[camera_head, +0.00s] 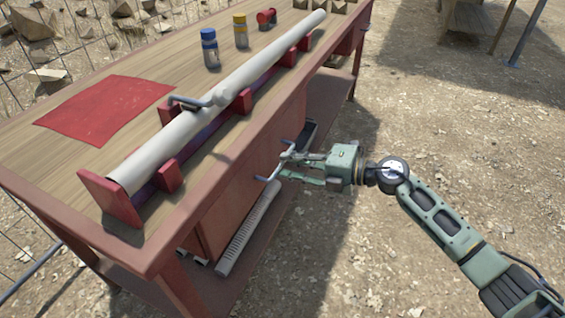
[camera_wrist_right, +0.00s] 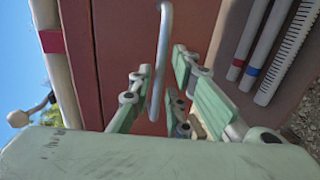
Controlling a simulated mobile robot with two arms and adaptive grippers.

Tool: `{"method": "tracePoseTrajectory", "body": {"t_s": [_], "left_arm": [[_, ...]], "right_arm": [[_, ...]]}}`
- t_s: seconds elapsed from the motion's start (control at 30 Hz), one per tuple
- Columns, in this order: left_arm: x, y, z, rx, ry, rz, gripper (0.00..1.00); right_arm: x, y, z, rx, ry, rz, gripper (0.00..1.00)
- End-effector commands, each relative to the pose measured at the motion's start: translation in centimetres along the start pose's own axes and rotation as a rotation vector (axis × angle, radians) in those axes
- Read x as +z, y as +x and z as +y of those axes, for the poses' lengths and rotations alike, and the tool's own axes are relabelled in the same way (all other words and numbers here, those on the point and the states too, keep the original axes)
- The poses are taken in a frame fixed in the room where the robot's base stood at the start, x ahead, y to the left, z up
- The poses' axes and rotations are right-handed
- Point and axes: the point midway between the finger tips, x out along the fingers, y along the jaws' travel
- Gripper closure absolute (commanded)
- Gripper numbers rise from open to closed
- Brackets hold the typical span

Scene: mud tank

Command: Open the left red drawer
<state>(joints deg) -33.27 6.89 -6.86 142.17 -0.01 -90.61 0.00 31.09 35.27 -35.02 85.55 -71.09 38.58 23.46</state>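The red drawer front (camera_head: 238,190) is on the near long side of the wooden-topped workbench, under the top. Its metal bar handle (camera_wrist_right: 163,55) stands out from the red front (camera_wrist_right: 120,60) in the right wrist view. My right gripper (camera_head: 283,168) is beside the drawer front. In the right wrist view its green fingers (camera_wrist_right: 163,95) are apart, with the handle between them and a gap on each side. I cannot tell whether any finger touches it. The drawer looks closed, though the arm partly hides the front. My left gripper is not in view.
A long pale pipe (camera_head: 225,93) rests in red supports along the bench top. A red mat (camera_head: 105,108), a blue-capped jar (camera_head: 210,50) and a yellow-capped jar (camera_head: 240,32) stand behind it. A slotted grey strip (camera_head: 248,232) lies low.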

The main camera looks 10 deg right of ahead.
Motion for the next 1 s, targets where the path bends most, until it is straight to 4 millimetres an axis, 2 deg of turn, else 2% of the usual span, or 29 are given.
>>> {"method": "tracePoseTrajectory", "body": {"t_s": [0.1, 0.3, 0.53, 0.73, 1.0], "left_arm": [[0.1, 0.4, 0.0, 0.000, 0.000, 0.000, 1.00], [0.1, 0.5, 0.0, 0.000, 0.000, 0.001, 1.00], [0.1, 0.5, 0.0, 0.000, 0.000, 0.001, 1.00], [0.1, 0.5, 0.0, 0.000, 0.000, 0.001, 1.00], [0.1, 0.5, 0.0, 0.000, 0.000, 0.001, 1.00]], "right_arm": [[0.0, 1.7, 0.0, 0.002, 0.001, 0.000, 0.83], [0.0, 2.9, 0.0, 0.001, 0.000, -0.001, 0.83], [0.0, 2.9, 0.0, 0.001, 0.001, -0.002, 0.83], [0.0, 2.9, 0.0, 0.001, 0.001, -0.002, 1.00], [0.0, 2.9, -0.1, 0.000, 0.001, -0.002, 1.00]]}}
